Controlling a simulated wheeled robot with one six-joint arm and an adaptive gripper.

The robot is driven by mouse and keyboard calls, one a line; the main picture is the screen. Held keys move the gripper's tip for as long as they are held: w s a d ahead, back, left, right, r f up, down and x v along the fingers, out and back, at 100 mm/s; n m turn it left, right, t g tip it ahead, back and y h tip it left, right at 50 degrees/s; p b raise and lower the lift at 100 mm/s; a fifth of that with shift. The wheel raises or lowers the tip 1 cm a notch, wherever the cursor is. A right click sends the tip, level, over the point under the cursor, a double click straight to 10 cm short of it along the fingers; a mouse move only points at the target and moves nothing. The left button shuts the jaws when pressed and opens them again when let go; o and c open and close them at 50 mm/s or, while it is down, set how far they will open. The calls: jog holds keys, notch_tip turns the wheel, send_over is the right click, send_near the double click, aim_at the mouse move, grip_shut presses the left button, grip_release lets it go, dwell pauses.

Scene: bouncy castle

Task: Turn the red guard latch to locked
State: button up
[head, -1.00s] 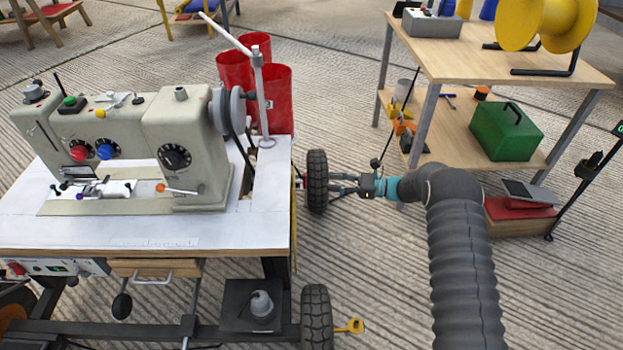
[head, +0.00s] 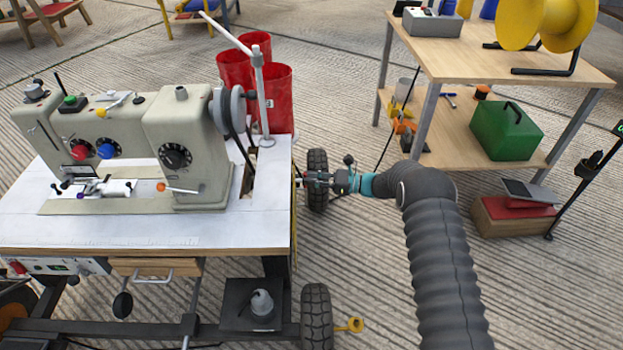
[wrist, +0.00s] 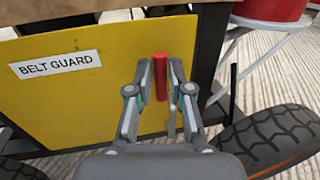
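The red guard latch (wrist: 160,76) is an upright red bar at the right part of the yellow belt guard panel (wrist: 80,95). The panel carries a "BELT GUARD" label and sits on the side of the machine table. My gripper (wrist: 161,78) is open, with one finger on each side of the latch; small gaps seem to show between fingers and latch. In the head view my gripper (head: 308,180) reaches the right side of the table, level with the upper wheel. There the latch is hidden and the panel is seen almost edge-on.
The sewing machine (head: 175,150) stands on the white table (head: 120,235). Black wheels flank the guard in the wrist view (wrist: 268,138). Red bins (head: 272,85) stand behind the table. A wooden shelf unit (head: 455,145) is at right. Ribbed floor is open between.

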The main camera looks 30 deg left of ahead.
grip_shut()
jog(key=shift+f+b, duration=0.1)
jog(key=shift+b, duration=0.2)
jog(key=n+g+b, duration=0.1)
jog(key=n+b, duration=0.1)
jog(key=n, duration=0.4)
jog(key=f+n+g+b, duration=0.1)
jog(key=n+b, duration=0.1)
jog(key=n, duration=0.5)
jog(key=n+g+b, duration=0.2)
jog(key=n, duration=0.5)
jog(key=shift+s+d+f+b, duration=0.2)
jog(key=shift+s+f+b, duration=0.05)
jog(key=shift+s+b, duration=0.15)
